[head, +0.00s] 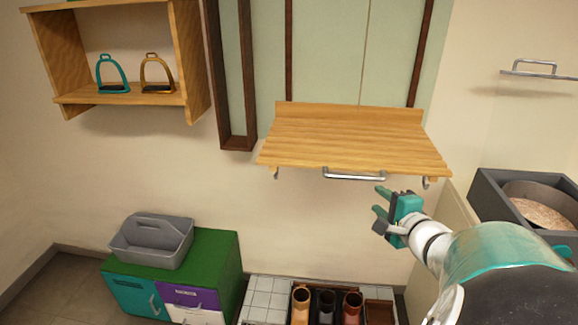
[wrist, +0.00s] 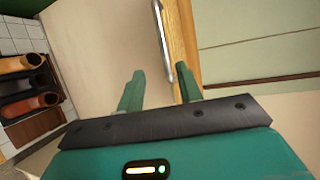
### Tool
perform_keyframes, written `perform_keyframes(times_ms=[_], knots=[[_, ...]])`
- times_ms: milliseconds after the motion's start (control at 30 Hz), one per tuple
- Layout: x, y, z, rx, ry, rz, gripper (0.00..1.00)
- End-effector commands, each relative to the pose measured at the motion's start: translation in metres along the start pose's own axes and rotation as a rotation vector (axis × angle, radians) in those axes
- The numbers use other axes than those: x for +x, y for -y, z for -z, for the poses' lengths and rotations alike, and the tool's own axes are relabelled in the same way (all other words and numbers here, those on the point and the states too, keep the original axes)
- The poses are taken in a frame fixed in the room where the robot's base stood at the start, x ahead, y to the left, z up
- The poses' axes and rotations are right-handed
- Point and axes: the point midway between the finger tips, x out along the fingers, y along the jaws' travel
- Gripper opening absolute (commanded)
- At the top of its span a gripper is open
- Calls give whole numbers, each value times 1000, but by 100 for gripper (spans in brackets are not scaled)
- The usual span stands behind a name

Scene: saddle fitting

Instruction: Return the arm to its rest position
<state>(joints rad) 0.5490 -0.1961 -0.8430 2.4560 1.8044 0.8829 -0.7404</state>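My gripper (head: 379,202) is at the end of my arm, which reaches in from the lower right in the head view. Its two green fingers are spread apart, and nothing shows held between them in the wrist view (wrist: 158,88). The fingers are just below and to the right of the metal handle (head: 354,175) on the front of the wooden fold-down shelf (head: 350,140). In the wrist view the handle (wrist: 161,40) lies beyond the fingertips; I cannot tell whether they touch it.
A wall box (head: 190,60) holds teal (head: 112,72) and brown (head: 157,72) stirrups. Below are a grey caddy (head: 152,243) on a green-topped cabinet (head: 215,262), and boots (head: 326,304). A dark bin (head: 490,190) stands right; a wall rail (head: 540,72) is above it.

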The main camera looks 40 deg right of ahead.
Motion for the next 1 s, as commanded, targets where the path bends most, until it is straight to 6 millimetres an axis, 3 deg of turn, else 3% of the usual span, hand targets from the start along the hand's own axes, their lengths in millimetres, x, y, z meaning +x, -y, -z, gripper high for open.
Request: perform_keyframes(times_ms=[233,367,467,567,700,800,900,1000], knots=[[1,0,-2,-2,5,-1,36],[8,2,-28,-33,84,-20,36],[17,3,-78,-98,229,-59,36],[19,0,-146,-208,427,-121,36],[0,-15,-240,-423,703,-227,36],[-24,-29,-291,-613,865,-300,36],[-51,-44,-327,-826,987,-366,36],[-77,-56,-351,-1061,1065,-417,36]])
